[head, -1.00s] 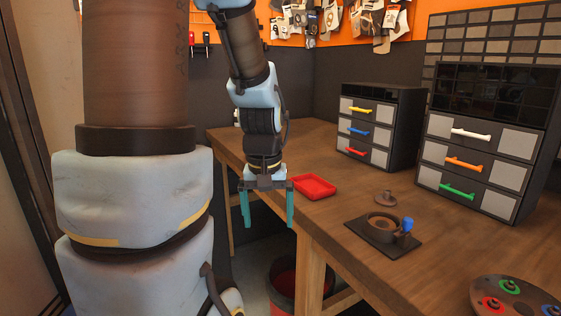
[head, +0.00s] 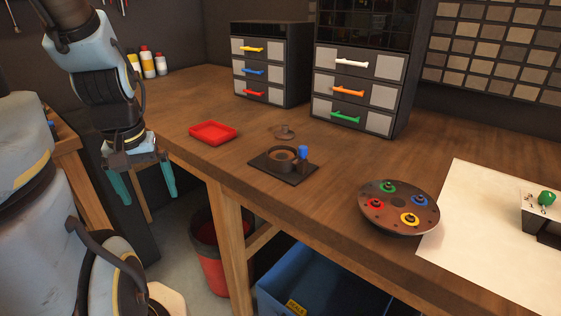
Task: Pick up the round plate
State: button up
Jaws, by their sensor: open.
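A round dark-brown plate (head: 378,217) lies on the wooden workbench, right of the middle of the head view. Green, blue, yellow and red ringed pieces sit on it. A smaller round brown piece with a knob (head: 284,132) lies farther back on the bench. I cannot tell for sure which of the two the task names. My gripper (head: 146,190) is at the left, pointing down with its teal fingers apart and nothing between them. It is off the bench's front edge, well left of both round pieces.
A red tray (head: 212,133) and a dark square base (head: 262,164) with a ring and blue-topped post are on the bench (head: 320,215). Drawer cabinets (head: 388,113) stand behind. A white sheet (head: 470,230) lies right. A red bin (head: 210,262) and blue crate (head: 300,285) are below.

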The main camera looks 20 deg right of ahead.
aim_at(285, 133)
jog(key=i+j+z, duration=0.3)
jog(key=i+j, duration=0.15)
jog(key=i+j+z, duration=0.3)
jog(key=j, duration=0.2)
jog(key=i, duration=0.05)
